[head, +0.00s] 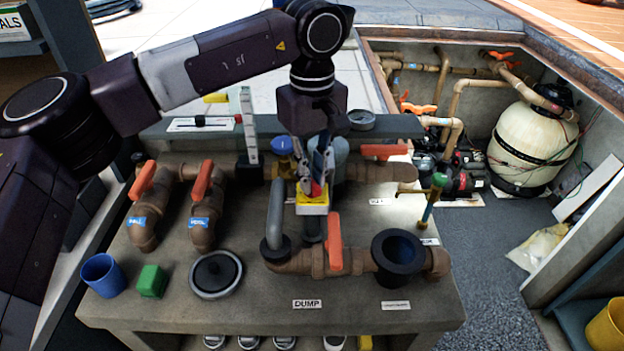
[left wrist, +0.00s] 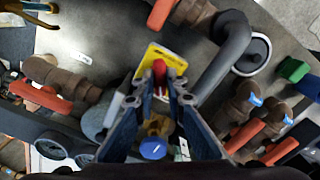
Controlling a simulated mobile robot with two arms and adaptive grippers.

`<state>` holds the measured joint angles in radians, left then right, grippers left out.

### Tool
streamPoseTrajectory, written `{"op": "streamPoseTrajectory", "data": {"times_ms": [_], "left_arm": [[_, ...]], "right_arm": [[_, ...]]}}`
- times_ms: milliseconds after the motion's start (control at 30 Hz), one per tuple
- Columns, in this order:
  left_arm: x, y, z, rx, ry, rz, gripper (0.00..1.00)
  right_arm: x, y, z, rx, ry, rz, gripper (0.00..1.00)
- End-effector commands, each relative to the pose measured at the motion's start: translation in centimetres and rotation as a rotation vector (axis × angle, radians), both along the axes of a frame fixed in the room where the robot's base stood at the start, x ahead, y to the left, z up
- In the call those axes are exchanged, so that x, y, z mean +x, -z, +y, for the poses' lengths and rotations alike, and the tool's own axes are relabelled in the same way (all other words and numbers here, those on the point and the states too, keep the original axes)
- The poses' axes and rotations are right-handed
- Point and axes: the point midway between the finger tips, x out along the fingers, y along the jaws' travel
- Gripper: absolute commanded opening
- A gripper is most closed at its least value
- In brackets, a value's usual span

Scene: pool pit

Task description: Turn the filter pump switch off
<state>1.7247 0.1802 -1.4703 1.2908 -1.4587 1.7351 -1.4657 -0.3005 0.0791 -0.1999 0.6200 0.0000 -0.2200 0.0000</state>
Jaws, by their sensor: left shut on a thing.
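The filter pump switch is a yellow box (head: 312,208) at the middle of the bench, among brown pipes, with a red lever (head: 316,190). In the left wrist view its yellow plate (left wrist: 176,62) and the red lever (left wrist: 159,70) show between the fingertips. My left gripper (head: 314,183) reaches down over the switch from behind. Its blue fingers (left wrist: 160,92) are closed around the red lever. The fingers hide part of the lever, so its exact position is hard to tell. My right gripper is in neither view.
Orange-handled valves (head: 202,180) and a grey pipe (head: 275,212) stand close to the switch. A blue-capped fitting (head: 282,146) is just behind it. A blue cup (head: 103,275), green block (head: 152,281) and round black lid (head: 216,273) lie at the bench's front left.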

Motion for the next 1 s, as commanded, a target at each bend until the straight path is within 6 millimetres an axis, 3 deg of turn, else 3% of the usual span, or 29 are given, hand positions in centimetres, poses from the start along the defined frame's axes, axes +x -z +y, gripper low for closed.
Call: {"op": "streamPoseTrajectory", "data": {"times_ms": [1000], "left_arm": [[0.1,0.0,0.0,-0.001,-0.896,-0.002,0.00]], "right_arm": [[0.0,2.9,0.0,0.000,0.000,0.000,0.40]]}}
